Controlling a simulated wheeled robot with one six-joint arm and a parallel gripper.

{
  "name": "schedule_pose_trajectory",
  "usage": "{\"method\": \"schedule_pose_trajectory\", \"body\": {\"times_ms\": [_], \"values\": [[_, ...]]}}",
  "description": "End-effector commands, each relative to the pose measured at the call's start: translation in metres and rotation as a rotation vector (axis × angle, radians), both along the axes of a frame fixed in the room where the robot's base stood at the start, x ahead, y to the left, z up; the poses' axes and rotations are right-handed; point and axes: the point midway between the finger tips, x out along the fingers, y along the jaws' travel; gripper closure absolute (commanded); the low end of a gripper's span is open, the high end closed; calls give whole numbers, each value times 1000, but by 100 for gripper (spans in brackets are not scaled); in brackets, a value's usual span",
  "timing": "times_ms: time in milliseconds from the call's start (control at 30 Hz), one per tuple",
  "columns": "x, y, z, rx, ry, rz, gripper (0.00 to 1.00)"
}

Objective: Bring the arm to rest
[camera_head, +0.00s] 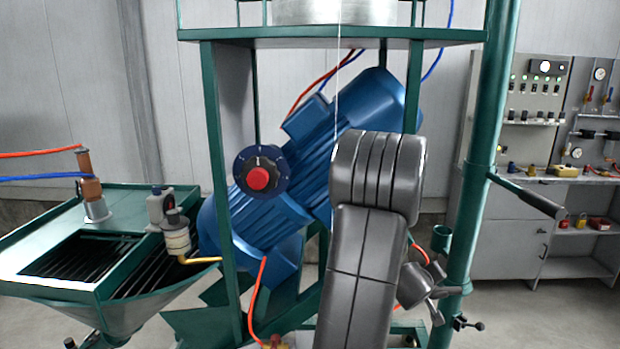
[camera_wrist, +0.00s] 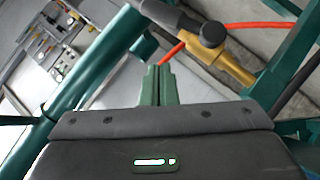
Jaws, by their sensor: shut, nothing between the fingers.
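My arm (camera_head: 375,220) stands bent in the middle of the head view, with its dark grey links in front of the blue motor. My gripper (camera_wrist: 158,86) shows in the wrist view as two narrow green fingers held together, with nothing between them. The fingers appear clear of the things around them. I cannot make out the fingertips in the head view.
A green frame surrounds the blue motor (camera_head: 340,125); a red-centred dial (camera_head: 258,179) sits at its left post. A green pole (camera_head: 478,180) stands right of my arm. A brass fitting (camera_wrist: 212,34) with an orange hose is near the gripper. A hopper (camera_head: 50,285) is left.

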Motion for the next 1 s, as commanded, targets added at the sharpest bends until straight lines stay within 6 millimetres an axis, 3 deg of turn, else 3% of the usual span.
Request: {"method": "schedule_pose_trajectory", "body": {"times_ms": [300, 500, 1000], "values": [[-17, 6, 3, -163, 60, -36, 100], [-16, 11, -2, -237, 57, -38, 100], [-16, 11, 1, -245, 58, -40, 100]]}}
